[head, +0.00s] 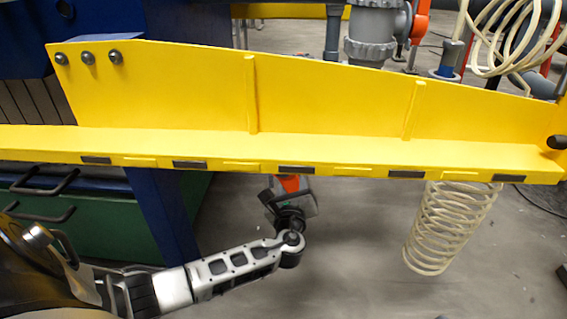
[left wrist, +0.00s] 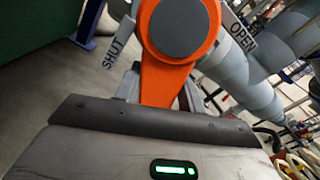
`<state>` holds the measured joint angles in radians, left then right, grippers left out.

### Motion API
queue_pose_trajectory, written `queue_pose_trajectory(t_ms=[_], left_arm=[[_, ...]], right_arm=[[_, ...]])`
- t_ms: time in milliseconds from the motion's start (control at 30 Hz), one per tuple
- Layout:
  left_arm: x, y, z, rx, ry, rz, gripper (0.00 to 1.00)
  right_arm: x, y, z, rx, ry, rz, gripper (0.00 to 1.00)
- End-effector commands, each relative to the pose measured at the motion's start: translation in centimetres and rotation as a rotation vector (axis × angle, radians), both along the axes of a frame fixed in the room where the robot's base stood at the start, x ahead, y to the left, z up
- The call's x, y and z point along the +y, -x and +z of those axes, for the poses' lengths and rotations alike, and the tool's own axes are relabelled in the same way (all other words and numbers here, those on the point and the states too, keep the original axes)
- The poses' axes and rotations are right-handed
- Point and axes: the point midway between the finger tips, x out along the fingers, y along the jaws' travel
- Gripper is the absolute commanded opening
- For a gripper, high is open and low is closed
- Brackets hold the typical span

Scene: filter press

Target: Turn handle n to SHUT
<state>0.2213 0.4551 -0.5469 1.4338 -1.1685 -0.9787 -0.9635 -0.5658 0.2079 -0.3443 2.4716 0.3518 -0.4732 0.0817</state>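An orange handle (left wrist: 165,85) with a round grey hub cap (left wrist: 178,27) stands straight ahead in the left wrist view. Its arm points down the picture, towards my left gripper. A SHUT label (left wrist: 115,45) is at the hub's left and an OPEN label (left wrist: 241,38) at its right. The handle's near end is hidden behind my gripper's housing. Grey parts flank the handle there; I cannot tell whether they grip it. In the head view my left gripper (head: 290,196) is partly hidden under a yellow beam, with some orange beside it. My right gripper is not in view.
The yellow beam (head: 330,105) crosses the head view above my left arm. A blue post (head: 165,215) and green cabinet (head: 100,230) stand at left. A coiled cream hose (head: 450,230) hangs at right. Grey pipework (left wrist: 250,80) runs right of the handle. Floor below the beam is clear.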

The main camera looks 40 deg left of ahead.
Motion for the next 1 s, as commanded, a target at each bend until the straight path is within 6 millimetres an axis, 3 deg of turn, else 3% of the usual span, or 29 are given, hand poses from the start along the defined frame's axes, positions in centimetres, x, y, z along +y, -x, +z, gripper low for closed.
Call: queue_pose_trajectory(t_ms=[167,800,1000], left_arm=[[0.1,0.1,0.1,0.011,-0.017,0.0,0.1],[2.5,1.5,-0.2,0.232,-0.373,0.008,0.1],[2.8,1.8,-0.6,0.269,-0.435,0.008,0.11]], right_arm=[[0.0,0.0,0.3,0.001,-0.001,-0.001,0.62],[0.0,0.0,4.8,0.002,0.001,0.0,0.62],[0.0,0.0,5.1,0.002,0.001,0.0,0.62]])
